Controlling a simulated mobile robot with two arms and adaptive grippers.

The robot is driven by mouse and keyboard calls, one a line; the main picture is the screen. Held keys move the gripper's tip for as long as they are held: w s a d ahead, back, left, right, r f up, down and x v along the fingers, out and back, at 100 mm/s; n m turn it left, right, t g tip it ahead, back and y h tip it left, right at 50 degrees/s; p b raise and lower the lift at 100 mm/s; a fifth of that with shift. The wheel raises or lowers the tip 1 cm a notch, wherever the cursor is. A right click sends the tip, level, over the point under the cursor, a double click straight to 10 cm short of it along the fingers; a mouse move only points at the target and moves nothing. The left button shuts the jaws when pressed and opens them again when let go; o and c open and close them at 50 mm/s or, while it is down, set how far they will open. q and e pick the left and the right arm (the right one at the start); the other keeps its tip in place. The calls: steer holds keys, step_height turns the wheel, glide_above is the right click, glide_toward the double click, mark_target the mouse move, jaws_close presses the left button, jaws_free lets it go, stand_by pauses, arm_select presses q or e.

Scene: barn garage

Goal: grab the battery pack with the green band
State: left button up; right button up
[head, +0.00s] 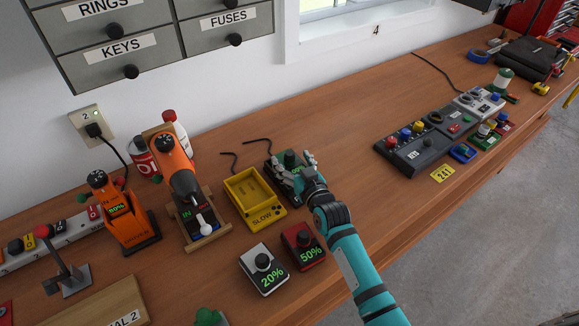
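My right gripper (294,178) reaches in from the lower right, over a dark charging dock that is largely hidden beneath it. A dark green pack with a round knob (290,157) sits in that dock, just beyond my fingers. The fingers look spread at its near side; I cannot tell whether they touch it. A band on this pack cannot be made out. A silver pack marked 20% (264,270) and a red pack marked 50% (302,246) stand on the bench nearer me. My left gripper is not in view.
An empty yellow dock marked SLOW (255,198) is just left of my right gripper. Orange tools (180,170) stand further left. A grey control panel (413,148) and small coloured items lie right. Bare bench (350,130) lies between. Drawers (150,40) hang above.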

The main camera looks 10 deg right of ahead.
steer(key=c, duration=1.4)
steer(key=shift+r, duration=0.1)
jaws_close()
